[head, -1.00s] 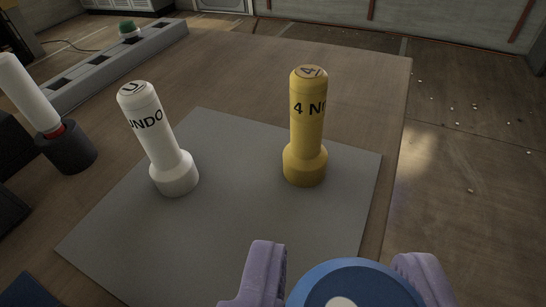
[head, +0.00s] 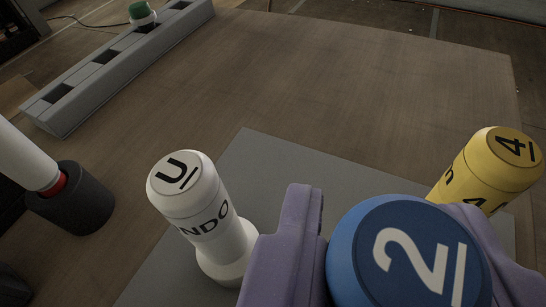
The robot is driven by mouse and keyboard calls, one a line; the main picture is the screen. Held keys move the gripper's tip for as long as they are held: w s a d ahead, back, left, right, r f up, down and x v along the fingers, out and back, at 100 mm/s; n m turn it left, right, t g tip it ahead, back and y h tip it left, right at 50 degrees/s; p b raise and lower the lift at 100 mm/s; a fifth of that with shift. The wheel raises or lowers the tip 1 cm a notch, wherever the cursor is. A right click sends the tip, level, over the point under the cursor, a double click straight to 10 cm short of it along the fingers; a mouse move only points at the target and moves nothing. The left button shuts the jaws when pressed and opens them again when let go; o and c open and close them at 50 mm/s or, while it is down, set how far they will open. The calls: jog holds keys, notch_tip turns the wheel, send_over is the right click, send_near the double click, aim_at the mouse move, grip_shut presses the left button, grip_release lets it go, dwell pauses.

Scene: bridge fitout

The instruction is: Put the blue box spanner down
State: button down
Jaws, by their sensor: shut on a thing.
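My gripper (head: 395,250) has purple fingers and is shut on the blue box spanner (head: 345,245), whose round top is marked 2. Only the top of the blue spanner shows; its lower end is hidden, so I cannot tell whether it touches the mat. A grey mat (head: 265,165) lies on the wooden table. A white spanner marked U (head: 205,215) stands on the mat to the left of my gripper. A yellow spanner marked 4 (head: 480,170) is to the right, its lower part hidden behind my gripper.
A long grey rack with square slots (head: 110,75) lies at the back left, with a green-topped piece (head: 142,12) at its far end. A white rod stands in a black round holder (head: 75,200) at the left. The wooden table (head: 350,75) beyond the mat is clear.

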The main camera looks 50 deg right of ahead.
jog(key=shift+w+d, duration=0.35)
jog(key=shift+w, duration=0.25)
jog(key=f+b, duration=0.1)
jog(key=f, duration=0.1)
jog(key=f+b, duration=0.1)
jog(key=f, duration=0.1)
jog(key=shift+w+d+b, duration=0.2)
jog(key=shift+w+b, duration=0.1)
jog(key=shift+b, duration=0.05)
jog(key=shift+r, duration=0.2)
jog(key=c, duration=1.1)
grip_release()
jog(key=shift+f, duration=0.2)
jog(key=o, duration=0.4)
jog(key=shift+r, duration=0.15)
